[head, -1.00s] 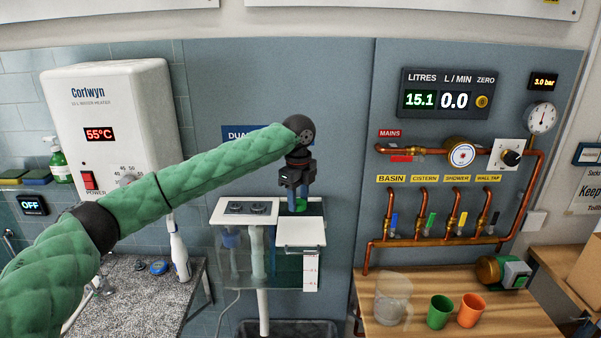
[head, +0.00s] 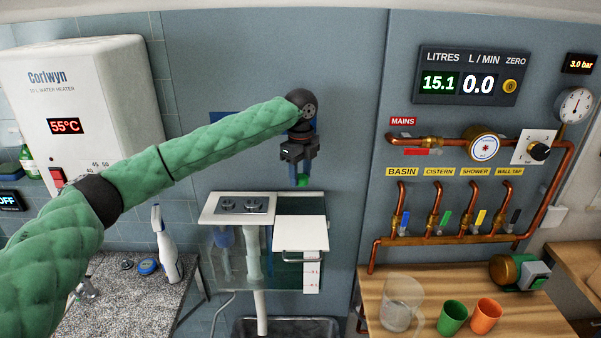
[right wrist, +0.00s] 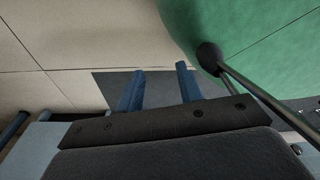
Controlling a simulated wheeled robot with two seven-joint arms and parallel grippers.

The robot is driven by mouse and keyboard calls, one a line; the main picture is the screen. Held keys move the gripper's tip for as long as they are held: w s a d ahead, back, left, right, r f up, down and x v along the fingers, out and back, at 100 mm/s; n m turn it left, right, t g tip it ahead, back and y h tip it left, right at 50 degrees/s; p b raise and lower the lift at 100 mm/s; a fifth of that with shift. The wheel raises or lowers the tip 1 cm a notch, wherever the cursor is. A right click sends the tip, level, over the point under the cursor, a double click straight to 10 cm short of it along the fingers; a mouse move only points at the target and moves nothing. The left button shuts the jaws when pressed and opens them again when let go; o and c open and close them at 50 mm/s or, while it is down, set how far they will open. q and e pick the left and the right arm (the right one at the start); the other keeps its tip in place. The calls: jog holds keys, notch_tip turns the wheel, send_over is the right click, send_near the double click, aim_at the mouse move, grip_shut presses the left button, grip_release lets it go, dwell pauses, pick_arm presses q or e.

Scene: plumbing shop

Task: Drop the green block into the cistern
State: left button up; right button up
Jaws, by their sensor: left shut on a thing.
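My left gripper (head: 302,178) is shut on the small green block (head: 303,182) and holds it above the back right of the cistern. The cistern (head: 224,268) is a clear-walled tank on the wall. A white lid with two round buttons (head: 240,206) covers its left part. A white panel (head: 300,234) is at its right, and a narrow strip behind that panel is hard to make out. The block is clear of the cistern's top. My right gripper (right wrist: 160,88) shows only in the right wrist view, its blue fingers apart with nothing between them.
A dark bin (head: 285,327) stands under the cistern. Copper pipes with coloured valves (head: 440,237) are on the wall to the right. A clear jug (head: 398,305), a green cup (head: 452,318) and an orange cup (head: 485,316) stand on the wooden bench. A spray bottle (head: 165,245) stands at left.

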aim_at(300, 186)
pick_arm(q)
jog(key=shift+w+f, duration=0.15)
jog(key=shift+f, duration=0.4)
jog(key=shift+s+f+b, duration=0.25)
jog(key=shift+f+b, duration=0.1)
jog(key=shift+b, duration=0.35)
jog(key=shift+w+f, duration=0.1)
jog(key=shift+f, duration=0.3)
jog(key=shift+f+b, duration=0.6)
jog(key=shift+b, duration=0.25)
jog(key=shift+f, duration=0.3)
jog(key=shift+f+b, duration=0.25)
jog(key=shift+b, duration=0.2)
pick_arm(e)
jog(key=w+a+r, duration=0.2)
jog(key=w, duration=0.8)
jog(key=shift+t, duration=0.4)
jog(key=shift+s, duration=0.1)
